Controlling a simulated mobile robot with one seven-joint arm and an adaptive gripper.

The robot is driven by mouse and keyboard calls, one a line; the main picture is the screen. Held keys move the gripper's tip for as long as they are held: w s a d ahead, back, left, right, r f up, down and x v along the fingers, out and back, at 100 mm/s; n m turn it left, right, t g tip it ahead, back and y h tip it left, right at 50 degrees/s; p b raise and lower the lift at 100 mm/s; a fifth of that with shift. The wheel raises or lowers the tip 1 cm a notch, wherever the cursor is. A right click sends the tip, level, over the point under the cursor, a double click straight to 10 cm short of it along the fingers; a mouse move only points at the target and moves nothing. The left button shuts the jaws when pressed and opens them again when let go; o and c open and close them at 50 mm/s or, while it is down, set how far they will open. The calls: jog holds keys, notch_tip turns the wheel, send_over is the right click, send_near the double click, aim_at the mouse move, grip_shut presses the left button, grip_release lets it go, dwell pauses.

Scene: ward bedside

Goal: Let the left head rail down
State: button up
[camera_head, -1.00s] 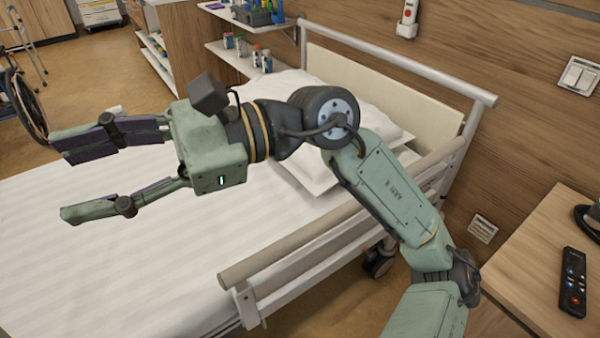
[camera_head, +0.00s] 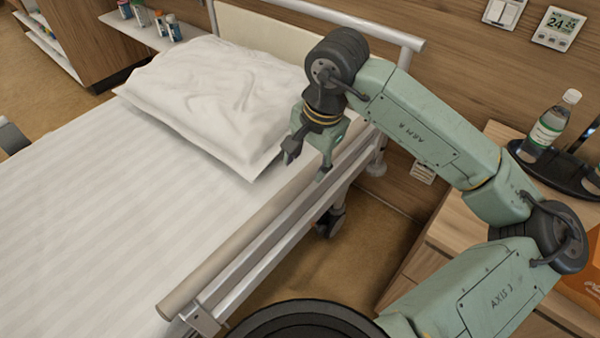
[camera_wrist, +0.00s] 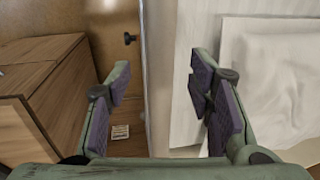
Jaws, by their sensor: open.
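The left head rail (camera_head: 238,230) is raised along the near side of the bed, with a beige top tube and pale metal bars below. My gripper (camera_head: 306,167) points down at the rail's head-end part, its fingers spread and empty. In the wrist view the rail (camera_wrist: 159,65) runs upright between the two open fingers (camera_wrist: 160,88), one finger on each side. I cannot tell whether either finger touches it. My gripper and arm hide part of the rail's head end. No release catch can be made out clearly.
A white pillow (camera_head: 205,95) lies on the mattress (camera_head: 85,220) left of my gripper. A wooden bedside cabinet (camera_head: 450,235) stands to the right, with a bottle (camera_head: 550,122) on a dark tray. Bare floor shows between bed and cabinet. The headboard (camera_head: 265,50) and wall are behind.

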aim_at(302, 178)
jog(key=f, duration=0.4)
jog(key=a+f+p, duration=0.1)
jog(key=f, duration=0.1)
jog(key=shift+w+f, duration=0.15)
jog(key=shift+w, duration=0.25)
jog(key=shift+c, duration=0.2)
grip_shut()
